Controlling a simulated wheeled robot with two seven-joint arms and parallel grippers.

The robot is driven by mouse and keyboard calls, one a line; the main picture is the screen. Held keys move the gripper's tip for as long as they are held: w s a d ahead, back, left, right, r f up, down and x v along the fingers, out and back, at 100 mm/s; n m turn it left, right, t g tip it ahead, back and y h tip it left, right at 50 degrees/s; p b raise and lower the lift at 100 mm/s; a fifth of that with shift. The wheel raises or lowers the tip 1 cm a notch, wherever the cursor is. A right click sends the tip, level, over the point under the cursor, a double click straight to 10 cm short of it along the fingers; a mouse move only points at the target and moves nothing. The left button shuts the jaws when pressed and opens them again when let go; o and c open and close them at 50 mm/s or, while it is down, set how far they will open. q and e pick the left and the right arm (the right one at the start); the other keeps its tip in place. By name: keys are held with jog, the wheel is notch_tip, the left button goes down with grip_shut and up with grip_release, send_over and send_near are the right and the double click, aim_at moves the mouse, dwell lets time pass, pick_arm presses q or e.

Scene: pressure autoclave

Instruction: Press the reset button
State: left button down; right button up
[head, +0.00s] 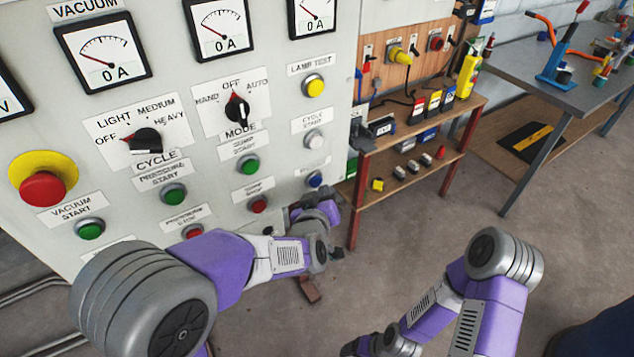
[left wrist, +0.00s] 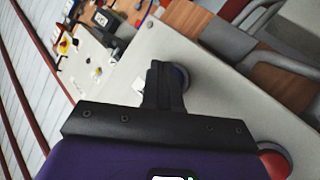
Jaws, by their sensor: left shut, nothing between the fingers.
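A blue button (head: 314,179) sits low on the right side of the grey control panel (head: 270,60) in the head view. Its small label is too blurred to read, so I cannot confirm it is the reset button. My left gripper (head: 300,211) is just below it, near the panel face and partly hidden by my own wrist. In the left wrist view its dark fingers (left wrist: 164,86) are shut and empty. They partly cover a round, dark bluish button (left wrist: 182,78) on the panel. I cannot tell whether they touch it. My right gripper is out of view.
A red button (left wrist: 273,163) shows at the lower right of the left wrist view. A green button (head: 248,165) and a red stop button (head: 257,204) are left of my gripper. A wooden shelf (head: 440,130) stands right of the panel.

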pick_arm(q)
jog(key=shift+w+a, duration=0.2)
jog(key=shift+w, duration=0.05)
jog(key=shift+w+a, duration=0.3)
jog(key=shift+w, duration=0.1)
dwell(0.9)
jog(key=shift+s+d, duration=0.5)
jog(key=shift+s, duration=0.25)
jog(key=shift+s+d, duration=0.1)
jog(key=s+d+p, duration=0.1)
jog(key=s, duration=0.1)
jog(key=s+d, duration=0.1)
jog(key=s, duration=0.1)
jog(key=shift+d+p, duration=0.4)
jog(key=shift+w, duration=0.1)
dwell(0.4)
